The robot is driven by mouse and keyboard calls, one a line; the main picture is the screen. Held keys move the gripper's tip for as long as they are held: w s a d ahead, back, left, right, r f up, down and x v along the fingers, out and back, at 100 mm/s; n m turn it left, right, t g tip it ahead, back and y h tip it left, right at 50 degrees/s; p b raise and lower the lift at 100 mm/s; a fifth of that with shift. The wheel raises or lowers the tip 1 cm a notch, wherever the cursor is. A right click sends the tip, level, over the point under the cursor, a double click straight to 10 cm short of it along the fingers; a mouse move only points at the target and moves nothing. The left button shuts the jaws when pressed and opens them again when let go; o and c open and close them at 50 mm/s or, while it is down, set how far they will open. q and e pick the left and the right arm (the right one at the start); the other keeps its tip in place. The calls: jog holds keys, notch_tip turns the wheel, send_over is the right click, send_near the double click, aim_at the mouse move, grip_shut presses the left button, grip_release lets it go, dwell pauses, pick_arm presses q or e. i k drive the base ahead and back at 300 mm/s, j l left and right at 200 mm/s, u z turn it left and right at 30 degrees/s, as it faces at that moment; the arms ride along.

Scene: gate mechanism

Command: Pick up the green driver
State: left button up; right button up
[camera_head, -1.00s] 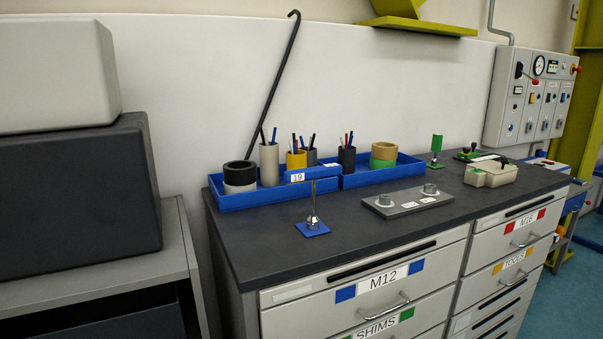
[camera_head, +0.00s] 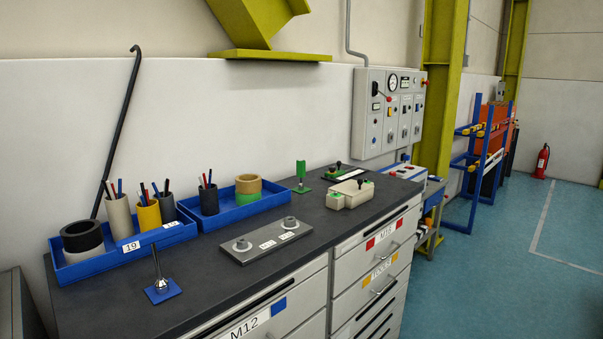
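An upright tool with a green top (camera_head: 300,170) stands on a small green square base (camera_head: 302,188), toward the back of the dark worktop. It is the likeliest green driver, but it is too small to make out in detail. A similar metal tool (camera_head: 157,268) stands upright on a blue square base (camera_head: 162,291) near the front left of the worktop. Neither of my grippers shows in this view.
Blue trays (camera_head: 135,246) with cups of pens and rings line the wall. A grey plate (camera_head: 262,243) with two round knobs lies on the worktop (camera_head: 200,270). A beige box (camera_head: 350,194) stands right of the green tool. A control panel (camera_head: 390,110) hangs behind.

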aim_at(300, 164)
jog(key=i+l+u, duration=0.1)
jog(key=i+l, duration=0.3)
jog(key=l, duration=0.15)
jog(key=i+l+u, duration=0.1)
jog(key=i+l, duration=0.3)
jog(key=l, duration=0.15)
